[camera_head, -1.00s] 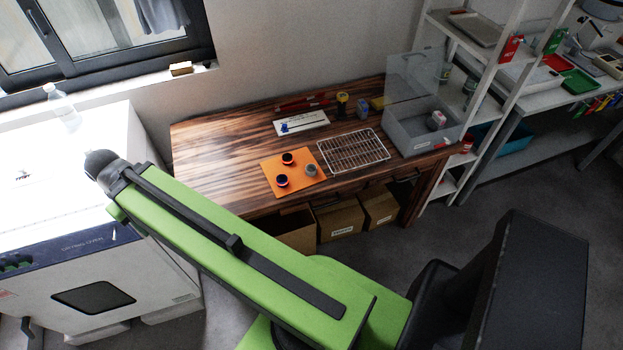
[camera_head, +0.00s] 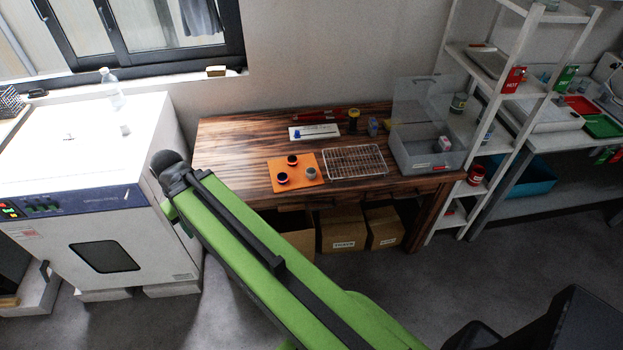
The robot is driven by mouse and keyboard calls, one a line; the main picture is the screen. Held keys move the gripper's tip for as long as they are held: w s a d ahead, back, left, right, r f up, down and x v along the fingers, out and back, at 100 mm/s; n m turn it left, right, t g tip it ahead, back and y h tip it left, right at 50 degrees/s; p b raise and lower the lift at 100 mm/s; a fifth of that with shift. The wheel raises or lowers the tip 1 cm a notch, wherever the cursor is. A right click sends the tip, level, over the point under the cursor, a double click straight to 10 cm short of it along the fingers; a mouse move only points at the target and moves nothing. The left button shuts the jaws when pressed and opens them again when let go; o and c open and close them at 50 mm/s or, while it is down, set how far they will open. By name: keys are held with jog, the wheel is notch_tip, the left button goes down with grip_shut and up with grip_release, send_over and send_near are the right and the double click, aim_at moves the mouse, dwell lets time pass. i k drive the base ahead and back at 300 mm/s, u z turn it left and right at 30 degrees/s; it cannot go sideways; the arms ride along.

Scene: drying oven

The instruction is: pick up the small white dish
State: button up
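I cannot make out a small white dish for certain at this size. On the wooden table, an orange mat (camera_head: 309,180) holds two dark round containers with red rims, one at the back (camera_head: 292,160) and one at the left (camera_head: 282,178). A small grey round container (camera_head: 311,174) stands at the mat's right front. A small pale grey-white piece (camera_head: 125,130) sits on top of the white oven. My green arm reaches up from the bottom to a dark rounded end in front of the table's left side. My gripper's fingers do not show.
The wooden table (camera_head: 232,150) also carries a wire rack (camera_head: 355,161), a white sheet with a blue tool (camera_head: 314,131) and a clear open bin (camera_head: 428,150). The white oven (camera_head: 90,210) stands left, shelves (camera_head: 500,100) right. Cardboard boxes (camera_head: 343,228) sit below. Floor in front is grey and open.

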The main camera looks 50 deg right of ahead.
aim_at(310, 173)
jog(key=z, duration=0.1)
jog(key=i, duration=0.9)
jog(key=u, duration=0.05)
